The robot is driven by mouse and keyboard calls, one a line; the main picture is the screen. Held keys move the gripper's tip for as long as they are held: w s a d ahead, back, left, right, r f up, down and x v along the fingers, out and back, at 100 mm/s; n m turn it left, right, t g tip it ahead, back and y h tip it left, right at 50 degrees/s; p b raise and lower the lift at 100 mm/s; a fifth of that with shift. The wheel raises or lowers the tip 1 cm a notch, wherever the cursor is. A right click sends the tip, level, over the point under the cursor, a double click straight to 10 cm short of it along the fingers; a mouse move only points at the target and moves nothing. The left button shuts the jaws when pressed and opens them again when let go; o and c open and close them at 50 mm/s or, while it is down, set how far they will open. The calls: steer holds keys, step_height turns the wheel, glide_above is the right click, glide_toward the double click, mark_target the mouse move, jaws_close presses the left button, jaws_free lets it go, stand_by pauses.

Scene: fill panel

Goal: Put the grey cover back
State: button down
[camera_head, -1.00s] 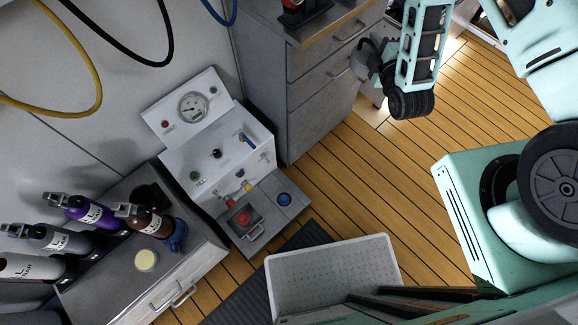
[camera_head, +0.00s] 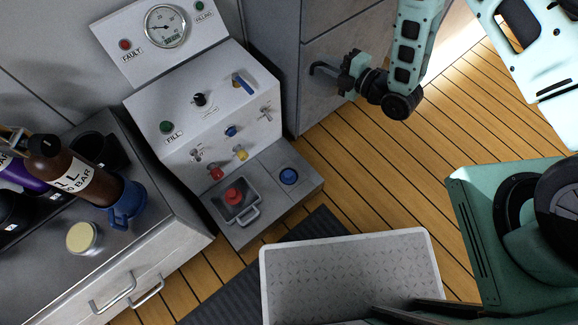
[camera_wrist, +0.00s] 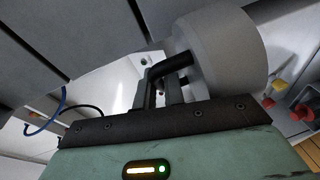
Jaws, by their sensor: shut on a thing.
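My gripper (camera_wrist: 168,88) is shut on a black handle (camera_wrist: 172,68) joined to a smooth, rounded grey part. I take this to be the grey cover (camera_wrist: 225,50); it fills the upper right of the wrist view. In the head view my gripper (camera_head: 352,74) hangs in front of the grey drawer cabinet, right of the white fill panel (camera_head: 188,115). The cover's outline cannot be made out there. On the panel's low grey step, a red button (camera_head: 233,196) sits in a square recess with a handle, beside a blue round knob (camera_head: 288,176).
A worktop at left carries a brown bottle (camera_head: 70,172), a blue cup-shaped holder (camera_head: 126,203) and a cream round lid (camera_head: 81,237). The drawer cabinet (camera_head: 322,110) stands close behind my gripper. A pale tray (camera_head: 345,270) is at the front. Wooden floor (camera_head: 390,165) lies open between.

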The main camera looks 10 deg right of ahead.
steer(key=s+a+f+n+g+y+b, duration=0.1)
steer(key=s+a+f+n+g+b, duration=0.2)
steer(key=f+b, duration=0.7)
steer(key=s+a+f+n+g+y+b, duration=0.2)
steer(key=s+a+f+n+g+b, duration=0.2)
steer(key=f+b, duration=0.6)
steer(key=s+a+f+n+g+y+b, duration=0.1)
steer(key=s+a+f+n+g+b, duration=0.2)
steer(key=f+g+b, duration=0.4)
steer(key=shift+s+a+f+n+y+b, duration=0.15)
steer(key=shift+s+f+b, duration=0.3)
steer(key=shift+f, duration=1.05)
steer(key=shift+s+a+f+n+y+b, duration=0.15)
steer(key=shift+f+b, duration=0.55)
steer(key=shift+f, duration=0.75)
steer(key=shift+s+a+f+n+y+b, duration=0.1)
steer(key=shift+s+f+b, duration=0.35)
steer(key=shift+f, duration=1.05)
steer(key=shift+w+f+b, duration=0.15)
steer(key=shift+f+b, duration=0.25)
steer(key=shift+f, duration=0.15)
steer(key=c, duration=1.4)
jaws_free()
steer(key=shift+d, duration=0.1)
steer(key=w+d+r+p, duration=0.2)
steer(key=d+p, duration=0.5)
steer(key=d, duration=1)
steer(key=shift+w+r+p, duration=0.15)
steer(key=shift+w+p, duration=0.1)
steer(key=shift+p, duration=0.1)
